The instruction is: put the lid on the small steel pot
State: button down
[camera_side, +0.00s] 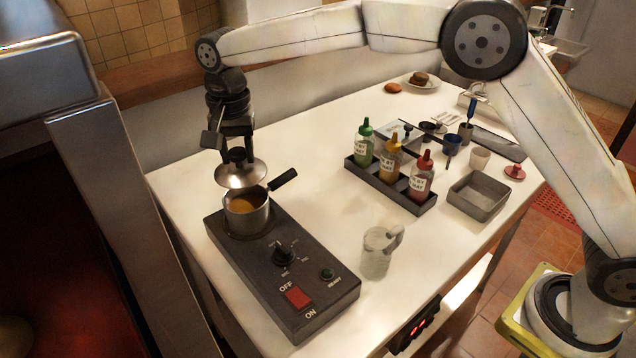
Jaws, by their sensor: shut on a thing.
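The small steel pot (247,217) stands on the hotplate's burner, with orange-brown liquid inside and a black handle pointing up and right. The round steel lid (240,176) is above the pot, roughly level, with a dark knob on top. My gripper (236,151) points down and is shut on the lid's knob. The lid hangs over the pot's far side, and the liquid shows below its near edge. A gap shows between the lid and the pot's near rim; the far rim is hidden by the lid.
The black hotplate (315,282) has a dial and a red switch. A glass mug (376,254) stands to its right. A rack (417,203) of sauce bottles and a grey tray (478,196) are farther right. A grill housing (85,125) is at left. The white table (315,170) is clear behind the pot.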

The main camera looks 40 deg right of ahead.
aim_at(240, 166)
jog(key=shift+f, duration=0.25)
jog(key=shift+f, duration=2.55)
jog(key=shift+c, duration=0.8)
grip_release()
jog(key=shift+r, duration=3.9)
jog(key=shift+r, duration=0.1)
